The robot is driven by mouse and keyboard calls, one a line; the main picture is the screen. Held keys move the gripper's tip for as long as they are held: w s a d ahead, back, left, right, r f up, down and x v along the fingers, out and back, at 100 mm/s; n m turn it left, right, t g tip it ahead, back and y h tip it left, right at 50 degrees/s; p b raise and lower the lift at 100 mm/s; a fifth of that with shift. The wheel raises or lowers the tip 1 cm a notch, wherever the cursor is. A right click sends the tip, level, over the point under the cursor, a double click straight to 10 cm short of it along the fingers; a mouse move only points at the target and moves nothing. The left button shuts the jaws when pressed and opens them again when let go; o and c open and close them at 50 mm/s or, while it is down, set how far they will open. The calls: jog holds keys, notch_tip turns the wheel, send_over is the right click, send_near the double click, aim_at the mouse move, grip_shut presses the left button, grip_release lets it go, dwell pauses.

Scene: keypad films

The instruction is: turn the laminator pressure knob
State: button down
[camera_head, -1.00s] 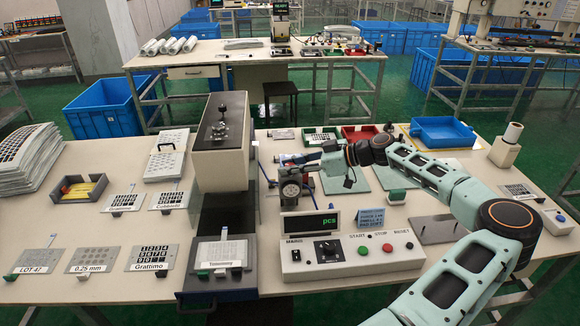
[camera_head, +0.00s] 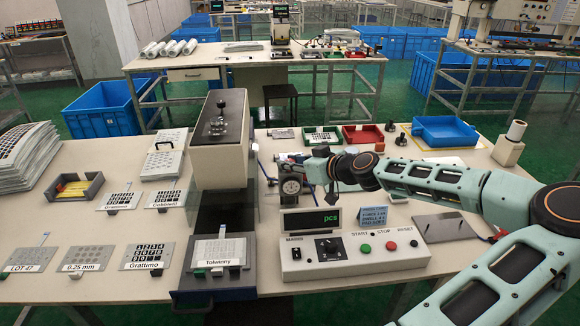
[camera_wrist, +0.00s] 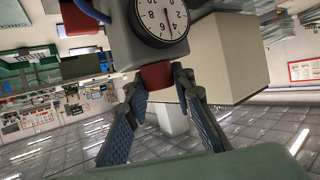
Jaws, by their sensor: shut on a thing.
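The laminator (camera_head: 219,150) is the tall pale machine with a black top, left of centre in the head view. A round pressure gauge (camera_head: 291,187) stands to its right; the gauge (camera_wrist: 161,18) shows large at the top of the wrist view. Below its grey body in the wrist view is a red knob (camera_wrist: 157,75). My gripper (camera_wrist: 158,80) is shut on this knob, with one finger on each side. In the head view my gripper (camera_head: 331,177) is just right of the gauge, and the knob cannot be made out there.
A control box (camera_head: 355,255) with a switch and buttons stands in front of the gauge, with a display (camera_head: 311,221) behind it. A grey plate (camera_head: 445,228) lies to the right. Labelled film plates (camera_head: 149,256) lie left of the laminator.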

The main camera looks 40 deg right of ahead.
jog(key=m+h+b, duration=0.1)
jog(key=m+h, duration=0.3)
jog(key=h, duration=0.1)
jog(key=shift+a+g, duration=0.1)
jog(key=shift+g, duration=0.2)
jog(key=shift+w+m+g+h+b, duration=0.15)
jog(key=shift+m+g+h+b, duration=0.85)
jog(key=shift+m+h+b, duration=0.9)
jog(key=shift+r+m+g+h, duration=0.1)
jog(key=shift+m+g+h, duration=0.7)
jog(key=shift+m+h, duration=0.55)
jog(key=shift+m+g+h+p, duration=0.65)
jog(key=shift+m+g+p, duration=0.3)
jog(key=shift+g+p, duration=0.05)
jog(key=m+g+p, duration=0.1)
jog(key=p, duration=0.1)
jog(key=m+g+h+p, duration=0.1)
jog(key=m+g+p, duration=0.1)
jog(key=p, duration=0.1)
jog(key=shift+r+m+g+h, duration=0.2)
jog(key=shift+m+g+h, duration=0.1)
jog(key=m+g+p, duration=0.3)
jog(key=g, duration=0.1)
jog(key=shift+f+p, duration=0.25)
jog(key=shift+p, duration=0.15)
jog(key=shift+m, duration=0.3)
jog(key=shift+f, duration=0.1)
